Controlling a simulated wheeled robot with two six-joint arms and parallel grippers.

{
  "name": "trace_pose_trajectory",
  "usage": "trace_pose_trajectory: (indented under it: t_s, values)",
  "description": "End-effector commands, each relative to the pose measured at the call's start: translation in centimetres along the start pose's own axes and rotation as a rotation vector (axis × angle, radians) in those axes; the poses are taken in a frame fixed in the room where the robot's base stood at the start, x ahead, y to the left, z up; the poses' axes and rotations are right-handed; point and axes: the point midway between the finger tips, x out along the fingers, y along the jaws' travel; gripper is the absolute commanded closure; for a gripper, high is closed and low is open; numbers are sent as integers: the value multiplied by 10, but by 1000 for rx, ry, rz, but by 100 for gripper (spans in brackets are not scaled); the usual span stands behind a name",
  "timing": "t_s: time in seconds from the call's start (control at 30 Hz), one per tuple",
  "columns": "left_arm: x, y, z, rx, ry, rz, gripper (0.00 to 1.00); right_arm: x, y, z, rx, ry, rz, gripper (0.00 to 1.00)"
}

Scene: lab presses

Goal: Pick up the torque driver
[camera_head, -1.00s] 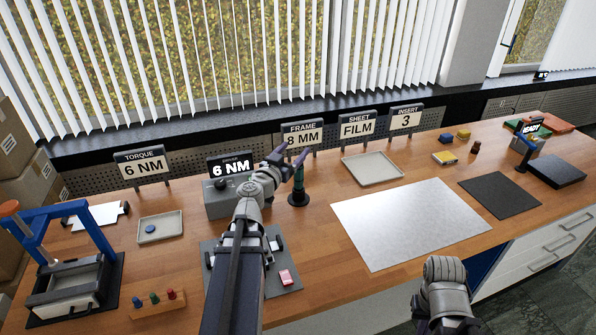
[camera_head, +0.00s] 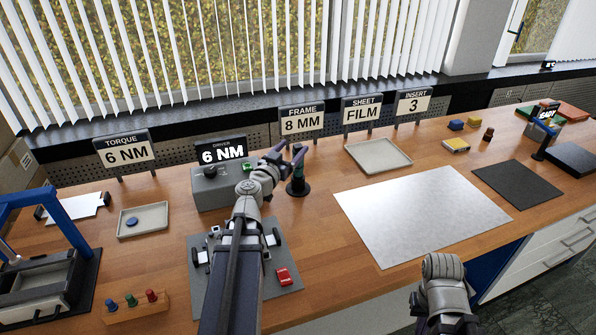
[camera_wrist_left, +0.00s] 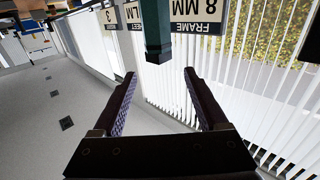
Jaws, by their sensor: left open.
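The torque driver (camera_head: 297,172) is a dark green, upright tool in a round black stand (camera_head: 298,189) on the bench, right of the grey driver box (camera_head: 210,194) reading 6 NM. My left gripper (camera_head: 289,151) is open at its upper part in the head view. In the left wrist view, a green post that looks like the driver (camera_wrist_left: 158,35) stands at the top centre, just beyond and between the open fingertips (camera_wrist_left: 160,76). Whether the fingers touch it cannot be told. Part of my right arm shows at the lower right; its jaws do not.
Signs stand behind, including the 8 MM frame sign (camera_head: 302,122) close by. A grey plate with small parts (camera_head: 278,251) lies beneath my left arm. A white sheet (camera_head: 405,219) lies to the right, and an empty tray (camera_head: 379,156) stands behind it.

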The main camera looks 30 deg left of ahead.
Motion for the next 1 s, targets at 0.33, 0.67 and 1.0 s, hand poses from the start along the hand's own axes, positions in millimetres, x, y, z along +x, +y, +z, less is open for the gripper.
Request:
trace_pose_trajectory:
  t_s: [0.33, 0.67, 1.0]
  values:
    - [0, 0, 11, 0, 0, 0, 24, 11, -1, -1, 0, 0, 0, 100]
    - [0, 0, 54, 0, 0, 0, 24, 54, -5, -3, -1, 0, 0, 100]
    - [0, 0, 83, 0, 0, 0, 24, 82, -8, -5, -1, 0, 0, 100]
